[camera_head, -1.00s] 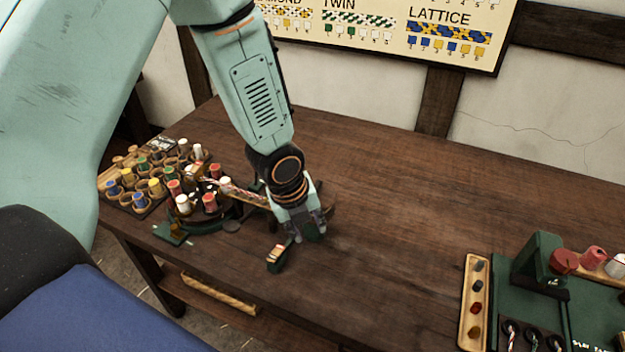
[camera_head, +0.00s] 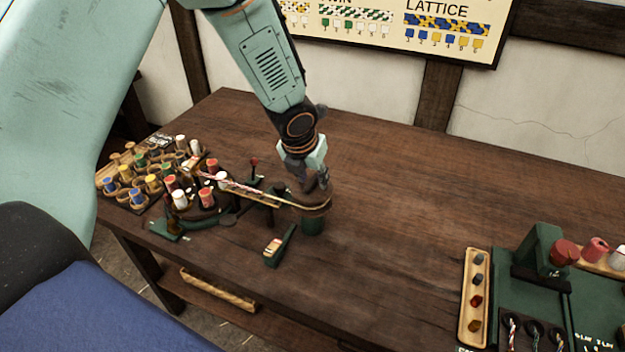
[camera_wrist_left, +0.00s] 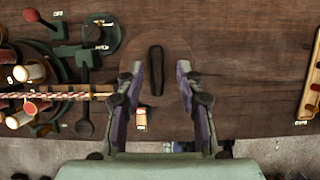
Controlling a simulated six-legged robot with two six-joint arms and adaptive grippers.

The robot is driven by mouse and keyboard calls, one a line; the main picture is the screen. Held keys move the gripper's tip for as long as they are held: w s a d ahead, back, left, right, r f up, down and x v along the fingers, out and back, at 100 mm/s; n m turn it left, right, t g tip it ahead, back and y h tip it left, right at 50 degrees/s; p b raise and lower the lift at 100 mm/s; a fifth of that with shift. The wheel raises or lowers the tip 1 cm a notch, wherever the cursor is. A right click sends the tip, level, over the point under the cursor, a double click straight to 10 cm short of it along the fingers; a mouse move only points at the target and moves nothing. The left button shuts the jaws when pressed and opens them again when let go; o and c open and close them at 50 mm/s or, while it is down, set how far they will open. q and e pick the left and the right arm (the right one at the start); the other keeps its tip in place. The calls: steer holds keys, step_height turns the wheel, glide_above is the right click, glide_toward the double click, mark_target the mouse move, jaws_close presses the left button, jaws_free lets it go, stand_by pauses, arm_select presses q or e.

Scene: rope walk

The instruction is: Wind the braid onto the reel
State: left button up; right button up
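The braid (camera_head: 228,182), red and white, runs from the bobbin-ringed braiding machine (camera_head: 180,212) along a narrow wooden trough toward the reel; it also shows in the left wrist view (camera_wrist_left: 60,95). Its far end is hidden behind a finger there. The reel (camera_head: 314,222) has a round wooden top on a green post. My left gripper (camera_head: 318,184) is just above it. In the left wrist view the fingers (camera_wrist_left: 160,72) are apart, on either side of a dark bar (camera_wrist_left: 156,70) on the reel's disc (camera_wrist_left: 140,68). No contact with the bar shows. My right gripper is out of view.
A small green stand with a pale label (camera_head: 277,247) is in front of the reel. A red-knobbed lever (camera_head: 255,163) stands behind the trough. A rack of coloured bobbins (camera_head: 135,185) is at left, a green station (camera_head: 540,260) at right. The table between is clear.

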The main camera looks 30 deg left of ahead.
arm_select(q)
steer(key=shift+w+f, duration=0.1)
steer(key=shift+f, duration=0.2)
steer(key=shift+a, duration=0.4)
steer(key=shift+d, duration=0.3)
steer(key=c, duration=0.4)
steer(key=shift+a, duration=0.15)
jaws_close()
